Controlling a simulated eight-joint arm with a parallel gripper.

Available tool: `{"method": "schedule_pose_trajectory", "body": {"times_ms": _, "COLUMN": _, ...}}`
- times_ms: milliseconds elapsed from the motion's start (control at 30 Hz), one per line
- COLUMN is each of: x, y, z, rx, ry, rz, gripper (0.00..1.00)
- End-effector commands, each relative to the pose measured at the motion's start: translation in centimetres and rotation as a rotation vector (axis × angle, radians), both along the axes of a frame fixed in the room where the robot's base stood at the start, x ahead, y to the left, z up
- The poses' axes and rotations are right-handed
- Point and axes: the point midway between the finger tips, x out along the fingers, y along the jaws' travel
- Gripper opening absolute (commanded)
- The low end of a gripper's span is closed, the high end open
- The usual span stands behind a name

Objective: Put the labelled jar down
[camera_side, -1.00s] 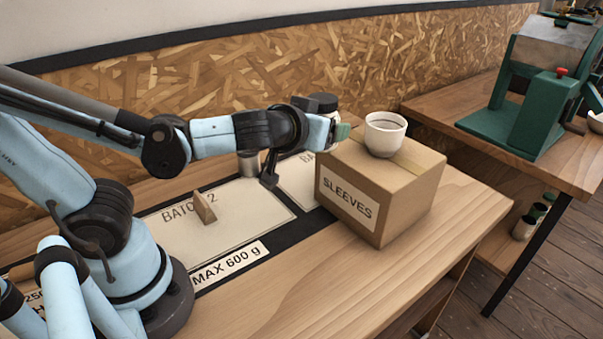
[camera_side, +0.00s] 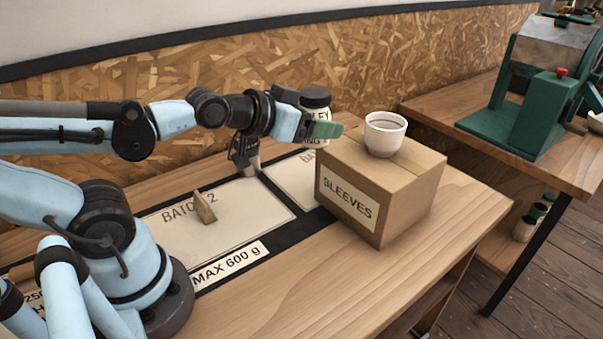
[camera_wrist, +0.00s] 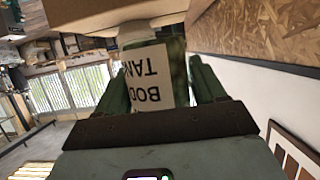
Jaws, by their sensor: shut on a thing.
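The labelled jar (camera_side: 316,99) has a dark lid and a pale label with dark lettering. It stands roughly upright in my gripper (camera_side: 325,131), left of and behind the white cup. The green fingers are shut on it and cover part of its body in the side view. In the wrist view, the jar's label (camera_wrist: 158,78) shows upside down between the two fingers (camera_wrist: 166,88). Two pale mats lie below: the BATCH 2 mat (camera_side: 245,205) and another (camera_side: 289,178) partly behind the box.
A cardboard SLEEVES box (camera_side: 405,200) stands close right of my gripper, with a white cup (camera_side: 385,135) on top. A wooden wedge (camera_side: 204,207) stands on the BATCH 2 mat. The bench's front strip is clear.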

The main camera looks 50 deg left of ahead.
Motion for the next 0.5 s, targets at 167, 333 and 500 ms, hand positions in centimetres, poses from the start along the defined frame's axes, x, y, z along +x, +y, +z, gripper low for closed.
{"method": "schedule_pose_trajectory", "body": {"times_ms": 167, "x": -1.6, "y": -0.1, "z": -2.1, "rx": 0.0, "ry": -0.001, "rz": -0.001, "gripper": 0.31}}
{"method": "schedule_pose_trajectory", "body": {"times_ms": 333, "x": -1.5, "y": -1.0, "z": -2.7, "rx": 0.002, "ry": 0.0, "rz": -0.012, "gripper": 0.31}}
{"method": "schedule_pose_trajectory", "body": {"times_ms": 500, "x": -0.6, "y": -2.6, "z": -3.2, "rx": 0.003, "ry": -0.001, "rz": -0.011, "gripper": 0.31}}
